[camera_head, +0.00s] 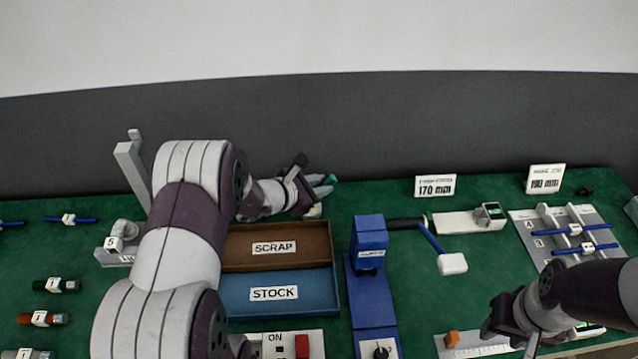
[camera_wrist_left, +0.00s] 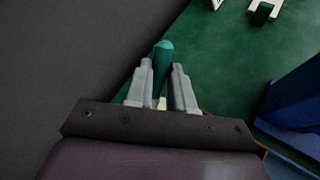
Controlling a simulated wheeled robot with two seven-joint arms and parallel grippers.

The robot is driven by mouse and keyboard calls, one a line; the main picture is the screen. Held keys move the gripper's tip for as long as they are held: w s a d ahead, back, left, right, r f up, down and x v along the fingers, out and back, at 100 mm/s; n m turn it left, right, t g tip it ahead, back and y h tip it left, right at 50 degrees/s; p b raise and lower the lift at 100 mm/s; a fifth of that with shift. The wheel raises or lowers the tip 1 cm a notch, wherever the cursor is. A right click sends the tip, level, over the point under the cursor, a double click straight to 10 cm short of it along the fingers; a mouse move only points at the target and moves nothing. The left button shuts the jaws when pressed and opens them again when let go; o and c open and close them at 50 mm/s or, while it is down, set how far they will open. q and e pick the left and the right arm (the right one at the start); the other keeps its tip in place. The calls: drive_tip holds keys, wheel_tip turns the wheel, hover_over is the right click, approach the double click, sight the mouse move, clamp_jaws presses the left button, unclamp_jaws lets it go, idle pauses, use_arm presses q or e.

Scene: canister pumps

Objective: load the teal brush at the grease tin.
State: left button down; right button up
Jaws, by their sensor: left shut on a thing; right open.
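My left gripper (camera_head: 318,193) is beyond the scrap tray, near the back edge of the bench. It is shut on the teal brush (camera_head: 331,180). In the left wrist view the brush (camera_wrist_left: 163,62) stands between the two grey fingers (camera_wrist_left: 160,90), its rounded teal end past their tips. The brush's other end is hidden. I cannot make out the grease tin in either view; my left arm covers part of the bench. My right gripper (camera_head: 512,325) is open above the front right of the bench, near a small orange block (camera_head: 452,339).
A brown SCRAP tray (camera_head: 318,236) and a blue STOCK tray (camera_head: 326,296) lie right of my left arm. A blue press-like stand (camera_head: 370,285) with a white-ended lever (camera_head: 452,263) is at centre. A grey rack (camera_head: 540,222) holds blue rods at right.

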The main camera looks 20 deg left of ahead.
use_arm(q)
drive_tip(key=shift+f+b, duration=0.5)
drive_tip(key=shift+b, duration=0.05)
idle(0.8)
drive_tip(key=shift+s+f, duration=0.1)
idle(1.3)
wheel_tip(320, 180, up, 7)
drive_tip(key=p, duration=0.4)
idle(0.8)
